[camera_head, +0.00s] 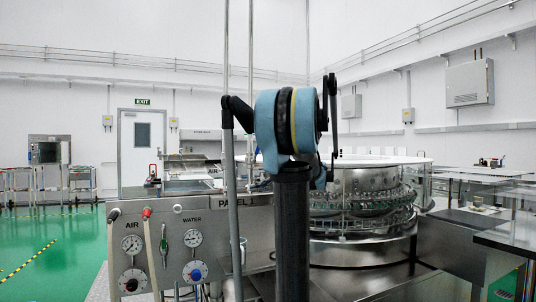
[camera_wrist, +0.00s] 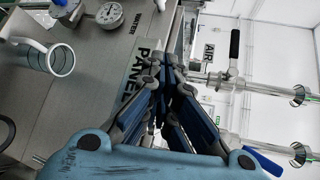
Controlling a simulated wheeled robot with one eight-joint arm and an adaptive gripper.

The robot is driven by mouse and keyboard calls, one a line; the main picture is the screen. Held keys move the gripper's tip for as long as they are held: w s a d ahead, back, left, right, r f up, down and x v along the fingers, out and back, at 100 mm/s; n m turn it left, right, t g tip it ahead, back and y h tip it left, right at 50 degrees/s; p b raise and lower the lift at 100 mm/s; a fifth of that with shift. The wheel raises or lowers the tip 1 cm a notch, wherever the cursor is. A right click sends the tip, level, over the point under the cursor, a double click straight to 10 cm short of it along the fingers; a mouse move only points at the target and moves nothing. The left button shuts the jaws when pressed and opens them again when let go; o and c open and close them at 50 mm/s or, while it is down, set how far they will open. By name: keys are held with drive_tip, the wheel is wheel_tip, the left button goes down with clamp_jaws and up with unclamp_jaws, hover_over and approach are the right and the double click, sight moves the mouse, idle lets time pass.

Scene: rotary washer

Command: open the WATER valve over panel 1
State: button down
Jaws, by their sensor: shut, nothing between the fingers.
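Panel 1 (camera_head: 188,243) is a steel front with AIR and WATER gauges. The panel's PANEL lettering also shows sideways in the wrist view (camera_wrist: 138,75). In the wrist view a blue lever (camera_wrist: 262,163) shows at the lower right, partly hidden by my gripper; its label is not visible. A black lever (camera_wrist: 235,43) stands on a pipe beside an AIR label. My gripper (camera_wrist: 166,62) is shut and empty, its fingertips near the panel's top edge and apart from both levers. In the head view my arm hides the gripper.
Below the WATER gauge (camera_head: 193,239) is a blue knob (camera_head: 195,271); below the AIR gauge (camera_head: 132,244) is a black knob (camera_head: 133,280). Upright pipes rise over the panel. A round steel washer (camera_head: 365,205) stands right of my arm. Green floor (camera_head: 60,235) is open at left.

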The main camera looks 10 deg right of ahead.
drive_tip(key=w+d+r+m+t+y, duration=0.1)
drive_tip(key=w+d+r+t, duration=0.1)
drive_tip(key=w+d+r, duration=0.3)
drive_tip(key=w+d+r+t+y, duration=0.1)
drive_tip(key=d+r+y, duration=0.1)
drive_tip(key=d, duration=0.6)
drive_tip(key=w+d+r+m+t+y, duration=0.1)
drive_tip(key=w+d+r+t, duration=0.1)
drive_tip(key=w+d+r, duration=0.3)
drive_tip(key=w+a+r, duration=0.3)
drive_tip(key=a, duration=0.7)
drive_tip(key=shift+a, duration=0.15)
drive_tip(key=shift+s+a+r+n+g+h, duration=0.25)
drive_tip(key=shift+a+r+n+g+h, duration=0.5)
drive_tip(key=shift+a+r+n, duration=0.4)
